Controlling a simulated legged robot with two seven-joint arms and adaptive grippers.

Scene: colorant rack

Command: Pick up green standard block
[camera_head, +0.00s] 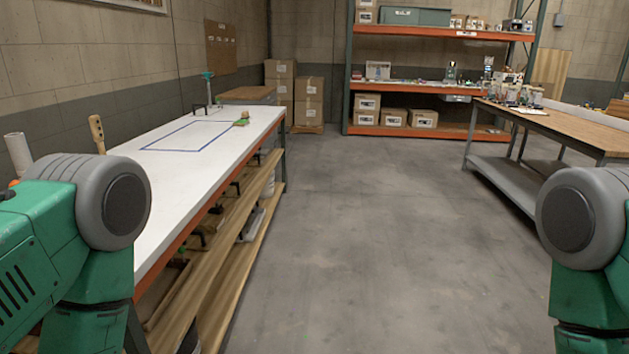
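No block can be made out for certain as the green standard block. A small green and tan item (241,119) lies near the far right edge of the white table (120,185), too small to identify. A thin upright stand with a green top (208,76) is at the table's far end. Green and grey links of my two arms show at the left and right edges. Neither gripper is in view, so their hold cannot be seen.
Blue lines (186,136) mark the white tabletop. A wooden-topped bench (560,122) with small items stands at right. An orange-shelved rack (440,87) and stacked cartons (308,90) are at the back. The concrete floor (375,220) between is clear.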

